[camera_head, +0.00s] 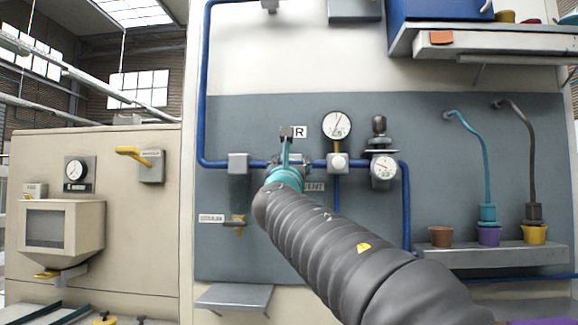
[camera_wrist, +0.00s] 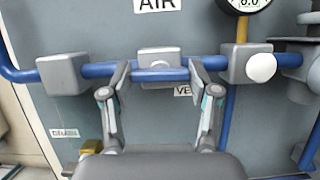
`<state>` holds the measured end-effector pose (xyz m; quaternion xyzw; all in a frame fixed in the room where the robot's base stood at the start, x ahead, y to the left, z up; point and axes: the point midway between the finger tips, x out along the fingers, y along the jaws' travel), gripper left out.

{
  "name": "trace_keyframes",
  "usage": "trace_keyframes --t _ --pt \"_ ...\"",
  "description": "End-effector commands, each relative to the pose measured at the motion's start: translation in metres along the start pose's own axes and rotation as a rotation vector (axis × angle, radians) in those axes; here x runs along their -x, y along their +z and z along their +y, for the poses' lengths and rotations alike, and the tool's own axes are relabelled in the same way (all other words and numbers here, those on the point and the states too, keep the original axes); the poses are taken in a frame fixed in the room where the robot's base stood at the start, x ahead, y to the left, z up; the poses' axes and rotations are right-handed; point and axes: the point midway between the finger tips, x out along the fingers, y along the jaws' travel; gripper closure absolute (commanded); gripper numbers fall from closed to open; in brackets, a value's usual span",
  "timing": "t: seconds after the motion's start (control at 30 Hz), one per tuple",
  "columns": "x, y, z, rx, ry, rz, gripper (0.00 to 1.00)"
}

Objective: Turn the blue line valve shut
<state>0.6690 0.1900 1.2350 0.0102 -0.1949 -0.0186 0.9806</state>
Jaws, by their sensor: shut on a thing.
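The blue line valve shows in the wrist view as a grey body (camera_wrist: 160,54) on the blue pipe (camera_wrist: 97,71). A blue bar-shaped handle (camera_wrist: 160,75) with a pale hub lies in front of it, level and roughly along the pipe. My gripper (camera_wrist: 158,80) has one finger at each end of this handle and is shut on it. In the head view my gripper (camera_head: 287,143) is at the pipe below the R of a sign, and my arm hides most of the valve.
A grey block (camera_wrist: 62,73) and a block with a round white knob (camera_wrist: 250,65) flank the valve on the pipe. A gauge (camera_head: 336,126) and a regulator (camera_head: 383,168) stand to the right. A small yellow valve (camera_head: 238,222) hangs lower left. A shelf (camera_head: 245,297) juts out below.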

Motion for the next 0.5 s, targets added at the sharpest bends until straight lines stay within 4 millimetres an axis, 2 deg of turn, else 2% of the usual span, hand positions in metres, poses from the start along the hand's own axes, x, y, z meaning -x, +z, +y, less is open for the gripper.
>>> trace_keyframes --t 0.27,0.5 --pt "0.0001 -0.0013 0.002 -0.139 -0.055 0.0 0.74" --pt "-0.0005 -0.0003 0.0026 -0.34 -0.139 0.0 0.74"
